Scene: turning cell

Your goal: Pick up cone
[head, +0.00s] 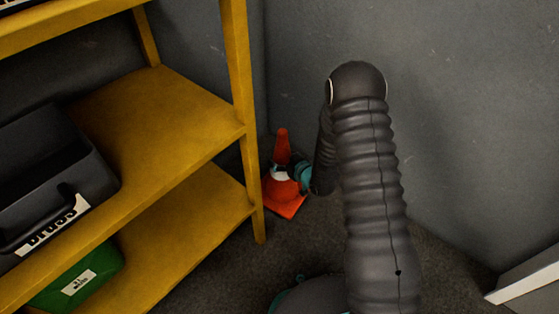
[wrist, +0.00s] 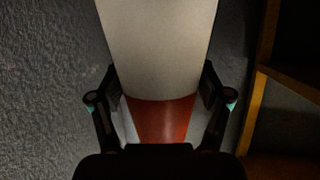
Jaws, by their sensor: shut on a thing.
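The cone (head: 283,143) is orange with a white band and a square orange base. In the head view it stands upright on the floor in the corner, beside the yellow shelf's post. In the wrist view the cone (wrist: 160,60) fills the middle, its pale band above and an orange part below. My gripper (wrist: 160,98) has one finger on each side of the cone and is shut on it. In the head view my gripper is mostly hidden behind my arm; a teal part shows at the cone's right side.
A yellow shelf unit (head: 190,108) stands at the left, its post close to the cone. It holds a black bin (head: 50,165) and a green bin (head: 85,275). Grey walls (head: 460,100) meet behind the cone. A white edge (head: 528,283) shows at lower right.

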